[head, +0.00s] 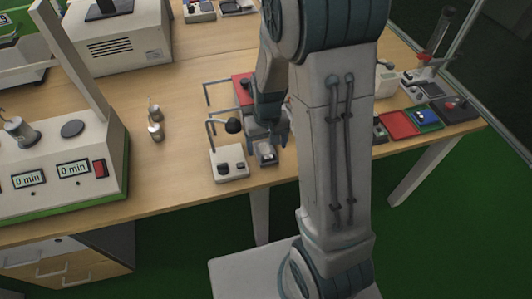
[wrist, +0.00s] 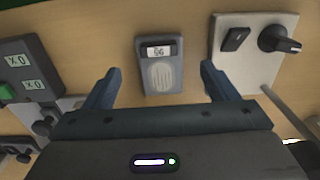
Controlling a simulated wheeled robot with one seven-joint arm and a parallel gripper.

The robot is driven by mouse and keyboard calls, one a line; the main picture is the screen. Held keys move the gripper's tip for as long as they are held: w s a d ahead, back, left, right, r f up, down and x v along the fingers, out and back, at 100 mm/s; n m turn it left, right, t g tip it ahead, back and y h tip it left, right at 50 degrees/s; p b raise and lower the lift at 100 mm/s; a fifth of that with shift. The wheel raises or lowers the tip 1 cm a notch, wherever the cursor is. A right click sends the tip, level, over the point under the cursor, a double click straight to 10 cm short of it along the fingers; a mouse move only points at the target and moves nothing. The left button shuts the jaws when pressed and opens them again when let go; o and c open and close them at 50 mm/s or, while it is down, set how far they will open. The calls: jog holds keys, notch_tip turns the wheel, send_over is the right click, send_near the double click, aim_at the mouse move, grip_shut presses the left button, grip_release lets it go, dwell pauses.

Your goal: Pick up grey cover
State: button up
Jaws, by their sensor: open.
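A small grey device with a display and a pale ribbed patch (wrist: 160,70) lies on the wooden table between my fingertips in the wrist view. In the head view the small grey device (head: 267,158) sits just below my gripper (head: 266,142). My gripper (wrist: 160,82) is open and empty, one finger to each side of the device, apart from it. I cannot tell whether this device is the grey cover. A dark grey disc (head: 73,128) lies on the white machine at left in the head view.
A white box with knobs (head: 229,163) stands close at the left of my gripper, with a thin post behind it. Red and blue trays (head: 398,124) lie at right. The front table edge is near.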

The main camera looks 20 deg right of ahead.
aim_at(267, 152)
notch_tip(267, 152, down, 4)
jog(key=shift+f, duration=0.1)
jog(key=c, duration=1.1)
jog(key=shift+r, duration=0.2)
